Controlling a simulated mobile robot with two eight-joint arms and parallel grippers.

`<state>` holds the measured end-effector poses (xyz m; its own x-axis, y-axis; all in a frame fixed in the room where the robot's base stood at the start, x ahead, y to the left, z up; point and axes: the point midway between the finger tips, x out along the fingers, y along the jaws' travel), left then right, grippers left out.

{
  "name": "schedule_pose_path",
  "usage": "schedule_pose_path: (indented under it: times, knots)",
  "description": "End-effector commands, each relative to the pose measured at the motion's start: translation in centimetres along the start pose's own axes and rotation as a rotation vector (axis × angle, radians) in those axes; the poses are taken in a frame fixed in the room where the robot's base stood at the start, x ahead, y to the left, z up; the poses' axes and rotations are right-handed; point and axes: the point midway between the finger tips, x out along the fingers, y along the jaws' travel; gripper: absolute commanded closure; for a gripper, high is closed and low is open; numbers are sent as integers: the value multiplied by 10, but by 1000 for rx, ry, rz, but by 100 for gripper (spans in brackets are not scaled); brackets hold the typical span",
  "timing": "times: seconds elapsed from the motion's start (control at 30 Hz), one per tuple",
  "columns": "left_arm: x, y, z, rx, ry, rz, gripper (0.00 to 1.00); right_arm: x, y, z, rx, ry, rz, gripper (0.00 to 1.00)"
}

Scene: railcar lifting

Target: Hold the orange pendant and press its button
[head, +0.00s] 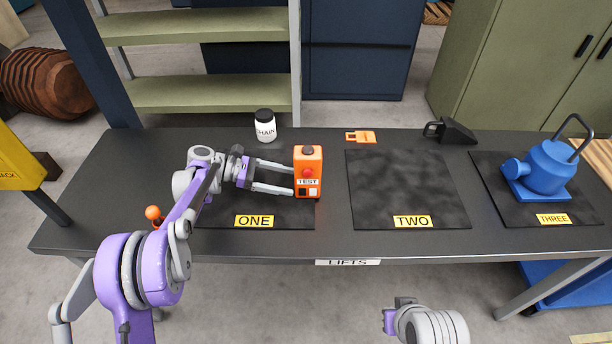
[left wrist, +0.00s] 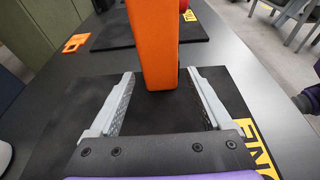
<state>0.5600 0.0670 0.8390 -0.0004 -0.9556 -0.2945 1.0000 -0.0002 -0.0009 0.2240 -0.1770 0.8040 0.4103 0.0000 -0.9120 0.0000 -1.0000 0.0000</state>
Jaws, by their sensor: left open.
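The orange pendant (head: 308,172) stands upright at the right end of the mat marked ONE. Its front has a red round button (head: 307,173), a TEST label and a black and a white square below; a dark knob is on top. My left gripper (head: 292,183) is open at the pendant's left side, its fingers pointing right. In the left wrist view, the pendant (left wrist: 152,40) rises between the two fingertips (left wrist: 160,73), with a small gap on each side. My right arm's end (head: 390,320) shows at the bottom edge; its fingers cannot be made out.
A white CHAIN jar (head: 265,126) stands behind the left arm. An orange tag (head: 360,136) and a black wedge-shaped item (head: 450,131) lie at the back edge. Mat TWO (head: 407,185) is bare. A blue device (head: 548,166) stands on mat THREE (head: 500,190).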

Motion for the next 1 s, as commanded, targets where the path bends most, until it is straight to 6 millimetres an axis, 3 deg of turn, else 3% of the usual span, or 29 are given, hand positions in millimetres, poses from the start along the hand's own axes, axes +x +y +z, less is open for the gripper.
schedule_pose_path:
  times: [0.2,0.4,0.83,1.0]
  knots:
    - [33,0,-1,1,0,-2,18,7,0,3,0,-2,0,100]
    - [52,0,-1,0,1,-1,18,12,0,6,0,-4,0,100]
    - [58,0,0,1,1,1,18,13,0,6,0,-5,0,100]
    - [58,0,0,1,1,1,46,13,0,6,0,-5,0,100]
